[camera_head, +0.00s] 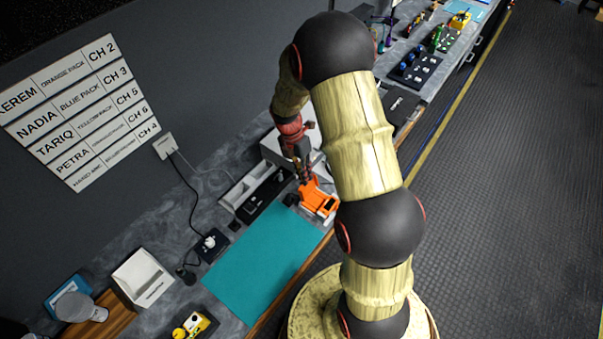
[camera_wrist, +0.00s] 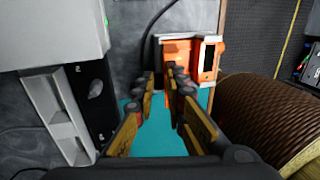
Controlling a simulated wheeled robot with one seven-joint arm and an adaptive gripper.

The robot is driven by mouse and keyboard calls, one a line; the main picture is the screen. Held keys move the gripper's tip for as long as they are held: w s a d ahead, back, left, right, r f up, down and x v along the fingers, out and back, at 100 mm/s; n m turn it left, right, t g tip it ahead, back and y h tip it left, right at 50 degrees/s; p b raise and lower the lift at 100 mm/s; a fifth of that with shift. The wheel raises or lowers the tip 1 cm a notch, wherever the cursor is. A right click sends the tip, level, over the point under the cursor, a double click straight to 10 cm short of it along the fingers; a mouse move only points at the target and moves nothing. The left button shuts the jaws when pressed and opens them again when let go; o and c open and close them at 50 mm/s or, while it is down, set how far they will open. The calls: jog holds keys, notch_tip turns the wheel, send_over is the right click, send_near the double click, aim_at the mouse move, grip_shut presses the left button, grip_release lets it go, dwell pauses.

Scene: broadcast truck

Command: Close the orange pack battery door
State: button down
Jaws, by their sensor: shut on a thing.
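The orange pack (camera_head: 318,200) lies near the front edge of the bench, at the far end of the teal mat. It also shows in the wrist view (camera_wrist: 184,50), with a dark opening framed in orange and white on its right side. I cannot clearly make out its battery door. My gripper (camera_head: 304,176) reaches down to the pack from the far left side. In the wrist view the fingertips (camera_wrist: 162,76) are close together at the pack's left part and are shut on it. The fingers hide which part of the pack is between them.
The teal mat (camera_head: 262,262) is bare. A white-and-black dock (camera_head: 262,192) and a pale box (camera_head: 275,148) stand beside the pack. Dark floor lies beyond the bench edge.

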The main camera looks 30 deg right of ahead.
jog(key=t, duration=0.1)
jog(key=s+t, duration=0.1)
jog(key=s+d+y, duration=0.1)
jog(key=shift+s+r+t, duration=0.25)
jog(key=shift+r+t, duration=0.05)
jog(key=shift+t, duration=0.1)
jog(key=shift+s+d+f, duration=0.1)
jog(key=shift+s+d, duration=0.1)
jog(key=shift+s, duration=0.4)
jog(key=shift+s+d+f, duration=0.1)
jog(key=shift+s+d, duration=0.1)
jog(key=shift+s, duration=0.4)
jog(key=c, duration=2.6)
grip_release()
jog(key=shift+s+d+f, duration=0.2)
jog(key=shift+s+f, duration=0.05)
jog(key=shift+s, duration=0.5)
jog(key=o, duration=0.8)
jog(key=shift+w, duration=0.1)
jog(key=shift+c, duration=0.2)
jog(key=shift+r, duration=0.1)
jog(key=s+d+r+p, duration=0.2)
jog(key=s+r+p, duration=0.3)
jog(key=r, duration=0.2)
jog(key=shift+r, duration=0.1)
notch_tip(320, 180, up, 12)
